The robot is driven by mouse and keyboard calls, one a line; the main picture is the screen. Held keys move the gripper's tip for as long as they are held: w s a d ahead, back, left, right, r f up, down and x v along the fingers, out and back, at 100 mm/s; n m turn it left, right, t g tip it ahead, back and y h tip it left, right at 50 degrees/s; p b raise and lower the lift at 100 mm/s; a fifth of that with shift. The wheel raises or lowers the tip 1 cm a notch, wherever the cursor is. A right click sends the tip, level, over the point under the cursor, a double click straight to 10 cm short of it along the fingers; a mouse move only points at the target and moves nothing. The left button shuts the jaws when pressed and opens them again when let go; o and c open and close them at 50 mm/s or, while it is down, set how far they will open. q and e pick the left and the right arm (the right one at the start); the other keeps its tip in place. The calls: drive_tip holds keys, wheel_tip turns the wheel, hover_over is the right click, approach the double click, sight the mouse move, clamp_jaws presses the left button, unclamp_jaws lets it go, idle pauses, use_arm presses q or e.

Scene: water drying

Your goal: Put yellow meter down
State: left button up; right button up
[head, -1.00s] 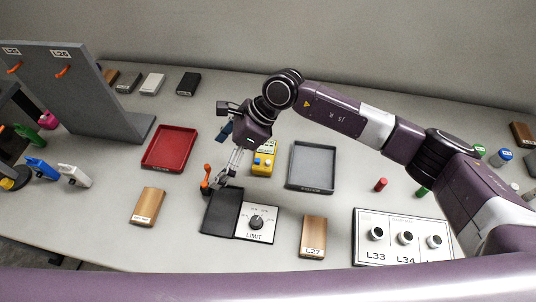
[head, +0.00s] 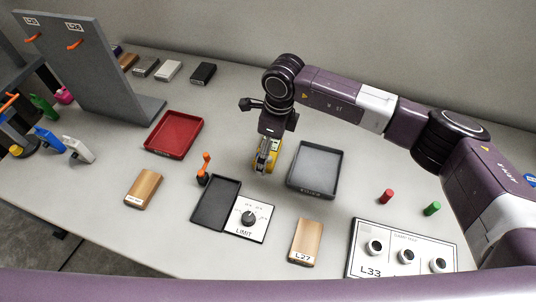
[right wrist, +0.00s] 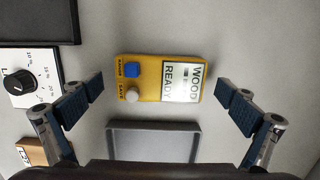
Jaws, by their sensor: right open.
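The yellow meter (head: 268,152) lies on the grey table just left of the grey tray, mostly hidden by my right gripper in the head view. In the right wrist view the yellow meter (right wrist: 149,72) shows face up, with a blue button, a grey knob and a "WOOD READY" display. My right gripper (head: 265,163) is over it. Its two fingers are spread wide in the right wrist view (right wrist: 160,87), one beyond each end of the meter, with visible gaps. My left gripper is not in view.
The grey tray (head: 292,183) is close beside the meter. A red tray (head: 150,145) is left. Wood block L27 (head: 305,242) lies in front.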

drive_tip(key=c, duration=1.5)
